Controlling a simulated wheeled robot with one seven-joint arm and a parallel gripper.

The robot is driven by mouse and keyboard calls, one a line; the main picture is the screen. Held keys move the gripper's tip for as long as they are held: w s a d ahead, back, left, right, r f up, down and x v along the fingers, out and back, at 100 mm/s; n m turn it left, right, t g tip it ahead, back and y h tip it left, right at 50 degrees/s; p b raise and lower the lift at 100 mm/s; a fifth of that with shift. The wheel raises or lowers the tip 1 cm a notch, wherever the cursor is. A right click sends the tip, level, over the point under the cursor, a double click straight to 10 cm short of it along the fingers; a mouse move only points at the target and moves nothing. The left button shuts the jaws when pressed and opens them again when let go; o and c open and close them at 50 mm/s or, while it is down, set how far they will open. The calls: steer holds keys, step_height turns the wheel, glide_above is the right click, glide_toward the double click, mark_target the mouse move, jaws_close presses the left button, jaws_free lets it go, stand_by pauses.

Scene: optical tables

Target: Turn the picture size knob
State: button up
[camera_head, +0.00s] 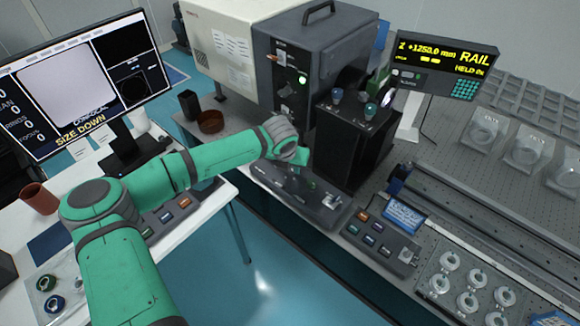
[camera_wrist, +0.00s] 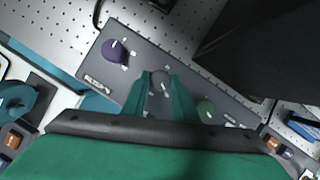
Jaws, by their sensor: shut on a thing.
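A dark grey control box (camera_wrist: 137,50) lies below my gripper, with a purple knob (camera_wrist: 115,51), a grey knob (camera_wrist: 159,77) in the middle and a green knob (camera_wrist: 205,109). My gripper (camera_wrist: 160,82) has its two green fingers on either side of the grey knob and is shut on it. In the head view my gripper (camera_head: 294,176) points down at the same box (camera_head: 326,215), and my wrist hides part of it. The printing by the knobs is too small to read, so I cannot confirm which is the picture size knob.
A monitor (camera_head: 75,85) at the left shows a pale round-cornered picture and the yellow words "SIZE DOWN". A tall black housing (camera_head: 350,140) stands close behind the control box. A button box (camera_head: 380,240) and a rail lie to the right.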

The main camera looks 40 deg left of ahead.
steer(key=shift+w+r, duration=0.1)
stand_by(0.4)
steer(key=o, duration=1.1)
steer(key=shift+c, duration=0.2)
steer(key=v, duration=1)
steer(key=shift+r, duration=0.35)
